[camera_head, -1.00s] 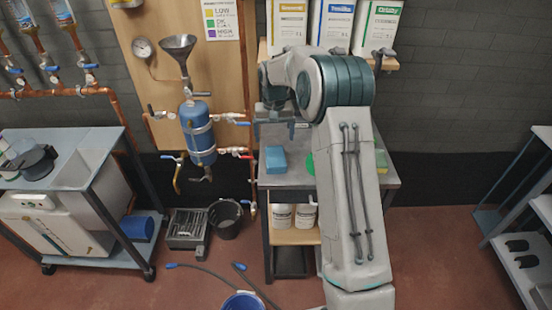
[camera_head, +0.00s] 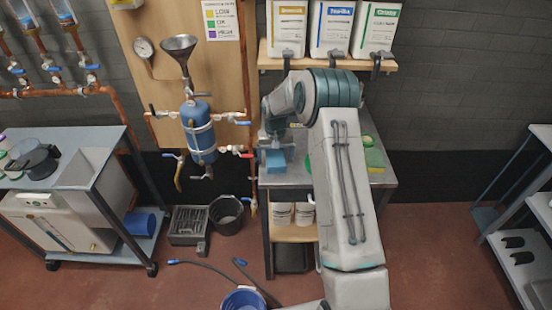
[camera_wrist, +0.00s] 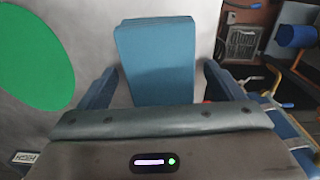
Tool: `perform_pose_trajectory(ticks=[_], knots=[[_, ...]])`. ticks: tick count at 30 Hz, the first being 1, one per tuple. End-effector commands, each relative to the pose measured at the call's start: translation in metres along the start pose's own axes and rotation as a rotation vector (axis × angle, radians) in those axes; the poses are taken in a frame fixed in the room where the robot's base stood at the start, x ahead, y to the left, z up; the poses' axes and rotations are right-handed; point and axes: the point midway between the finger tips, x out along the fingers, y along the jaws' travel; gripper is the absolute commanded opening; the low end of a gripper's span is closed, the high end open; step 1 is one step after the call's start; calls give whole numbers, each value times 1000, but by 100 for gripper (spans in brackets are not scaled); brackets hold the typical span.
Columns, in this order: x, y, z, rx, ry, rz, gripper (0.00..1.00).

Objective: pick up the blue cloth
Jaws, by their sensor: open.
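The blue cloth (camera_head: 275,160) is a folded block lying on the grey tabletop of the middle bench. In the wrist view the cloth (camera_wrist: 156,60) is upper centre, between the two fingers. My gripper (camera_head: 275,150) is low over the cloth in the head view and partly covers it. In the wrist view my gripper (camera_wrist: 158,85) is open, with one finger on each side of the cloth and a gap on both sides. I cannot tell whether the fingertips touch the tabletop.
A green disc (camera_wrist: 35,58) lies beside the cloth on the bench top (camera_head: 290,181). A yellow-green item (camera_head: 374,158) is at the bench's right. The blue tank (camera_head: 199,132) with copper pipes and valves stands left of the bench. White canisters (camera_head: 331,28) stand on the shelf above.

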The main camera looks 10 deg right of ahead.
Motion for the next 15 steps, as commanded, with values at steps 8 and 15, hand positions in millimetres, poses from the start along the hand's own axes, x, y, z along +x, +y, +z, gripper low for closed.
perform_pose_trajectory(ticks=[8,15], knots=[[0,0,0,0,0,0,39],[-1,0,0,1,0,0,39]])
